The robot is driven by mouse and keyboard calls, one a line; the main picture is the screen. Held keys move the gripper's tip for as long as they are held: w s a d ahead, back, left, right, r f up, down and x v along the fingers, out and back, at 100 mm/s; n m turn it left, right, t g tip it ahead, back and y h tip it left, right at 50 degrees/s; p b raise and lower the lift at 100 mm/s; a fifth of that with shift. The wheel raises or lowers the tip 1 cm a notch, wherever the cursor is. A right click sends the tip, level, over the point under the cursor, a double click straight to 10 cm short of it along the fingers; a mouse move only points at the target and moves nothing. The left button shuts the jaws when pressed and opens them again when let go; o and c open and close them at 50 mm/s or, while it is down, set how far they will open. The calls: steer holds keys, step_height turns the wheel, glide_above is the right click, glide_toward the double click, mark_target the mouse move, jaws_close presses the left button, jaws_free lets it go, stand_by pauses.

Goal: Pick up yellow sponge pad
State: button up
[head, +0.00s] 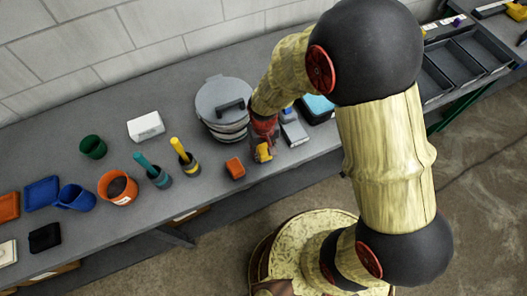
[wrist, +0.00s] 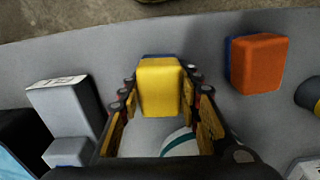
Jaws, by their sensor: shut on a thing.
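The yellow sponge pad (wrist: 160,88) sits between the two fingers of my gripper (wrist: 161,82) in the wrist view, with a thin blue layer showing along its far edge. The fingers are closed against both its sides. In the head view my gripper (head: 262,146) points down near the front edge of the grey bench, with the yellow of the pad (head: 264,153) at its tip. I cannot tell whether the pad touches the bench top.
An orange sponge pad (head: 235,168) with a blue layer (wrist: 258,63) lies close by. A grey-and-white box (head: 294,132) stands on the other side. A lidded grey pot (head: 223,105) is behind. Cups and tools fill the left bench (head: 210,195).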

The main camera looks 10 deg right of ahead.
steer(key=shift+r, duration=0.55)
steer(key=s+d+r+p, duration=0.3)
steer(key=s+d+r, duration=0.3)
steer(key=s+r, duration=0.5)
steer(key=shift+s+d+r, duration=0.2)
steer(key=shift+s+r, duration=0.05)
steer(key=shift+s, duration=0.5)
steer(key=o, duration=0.6)
steer(key=c, duration=0.5)
